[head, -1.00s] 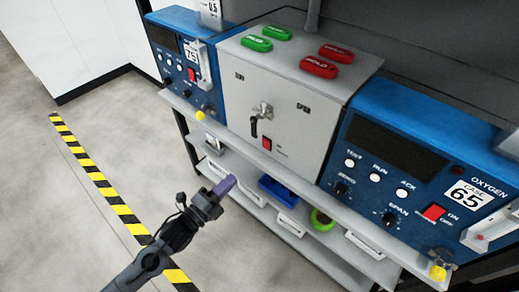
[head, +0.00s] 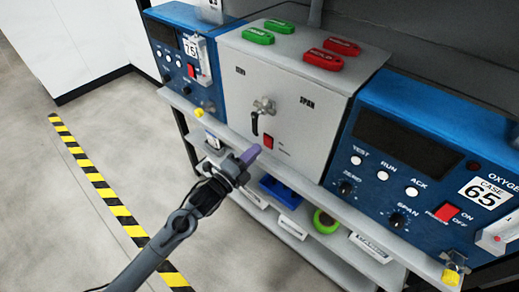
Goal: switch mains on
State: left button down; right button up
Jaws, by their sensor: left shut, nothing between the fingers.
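My left gripper (head: 249,155) is shut with nothing in it. Its purple fingertips are just below and left of the grey middle box, in front of the shelf edge, apart from the switches as far as I can tell. The grey box carries a small red switch (head: 268,142) low on its front, beside a black-handled valve (head: 256,120). The blue oxygen analyser (head: 410,165) on the right has a red power switch (head: 446,212) marked ON and OFF. The blue analyser on the left (head: 172,52) has a small red switch (head: 191,70). My right gripper is out of view.
Green tags (head: 258,36) and red tags (head: 323,60) lie on the grey box. A lower shelf holds a blue tray (head: 282,193) and a green roll (head: 324,221). A yellow-black floor stripe (head: 105,194) runs at left; the floor there is clear.

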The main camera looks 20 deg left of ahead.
aim_at(266, 139)
pick_arm(q)
jog(key=shift+b+x, duration=0.4)
jog(key=shift+x, duration=1.1)
jog(key=shift+r+p, duration=0.2)
jog(key=shift+p, duration=0.2)
jog(key=shift+w+f+p, duration=0.15)
jog(key=shift+p, duration=0.25)
